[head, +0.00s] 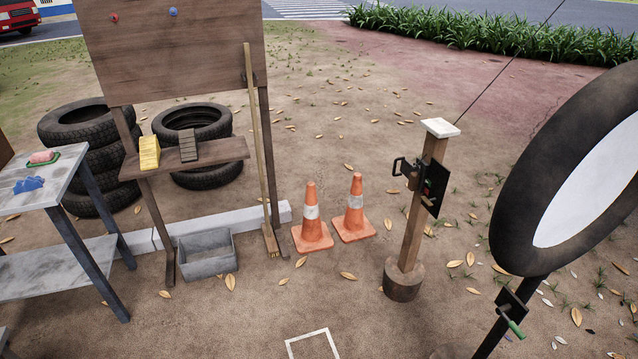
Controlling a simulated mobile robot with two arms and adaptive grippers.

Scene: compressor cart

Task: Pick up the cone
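Two orange traffic cones with white bands stand upright side by side on the dirt, in the middle of the head view. The left cone (311,220) is slightly nearer to me, and the right cone (354,211) is a little farther back. Their square bases are close together; I cannot tell whether they touch. Neither of my grippers is in view.
A white square outline (312,334) marks clear ground in front. A tyre-framed mirror (520,190) stands right.

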